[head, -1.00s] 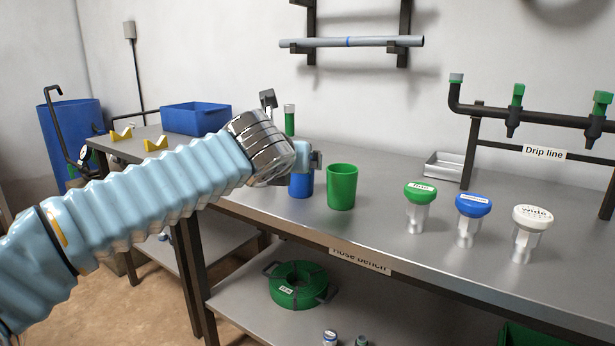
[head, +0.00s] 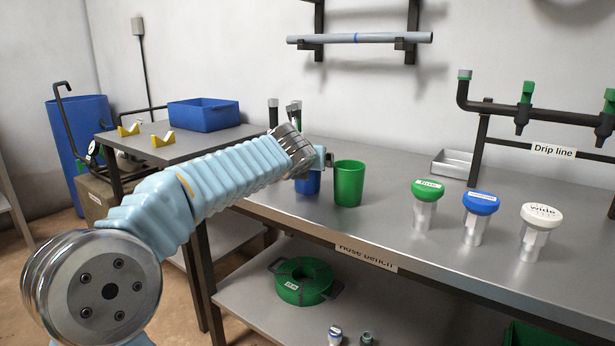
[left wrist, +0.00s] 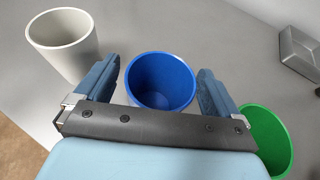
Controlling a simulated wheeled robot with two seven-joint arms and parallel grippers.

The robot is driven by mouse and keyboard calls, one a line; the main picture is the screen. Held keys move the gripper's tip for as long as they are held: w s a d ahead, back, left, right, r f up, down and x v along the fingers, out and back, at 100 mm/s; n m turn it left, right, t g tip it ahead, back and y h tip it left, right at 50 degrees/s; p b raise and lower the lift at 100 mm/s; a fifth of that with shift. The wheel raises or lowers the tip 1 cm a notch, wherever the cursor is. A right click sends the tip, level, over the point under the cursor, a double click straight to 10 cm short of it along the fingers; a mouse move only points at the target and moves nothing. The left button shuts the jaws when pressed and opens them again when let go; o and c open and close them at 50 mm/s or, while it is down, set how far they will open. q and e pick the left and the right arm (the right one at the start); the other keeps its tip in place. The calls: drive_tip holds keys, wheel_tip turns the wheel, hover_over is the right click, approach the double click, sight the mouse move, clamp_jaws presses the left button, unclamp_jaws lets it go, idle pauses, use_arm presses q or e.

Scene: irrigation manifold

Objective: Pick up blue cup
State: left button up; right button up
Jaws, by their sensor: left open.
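The blue cup (head: 307,184) stands on the metal bench, its upper part hidden behind my left gripper in the head view. In the left wrist view the blue cup (left wrist: 161,82) is seen from above, open and empty. My left gripper (head: 322,159) is at the cup's top. In the left wrist view its two fingers stand apart, one on each side of the cup's rim, and the gripper (left wrist: 158,88) is open. I cannot tell how far above the rim the fingertips are. My right gripper is not in view.
A green cup (head: 348,184) stands close to the right of the blue cup. A white cup (left wrist: 64,45) stands on the other side, close to the left finger. Green, blue (head: 477,215) and white-topped fittings stand further right. A metal tray (head: 453,163) lies at the back.

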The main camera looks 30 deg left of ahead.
use_arm(q)
drive_tip(key=c, duration=1)
drive_tip(key=shift+r, duration=0.15)
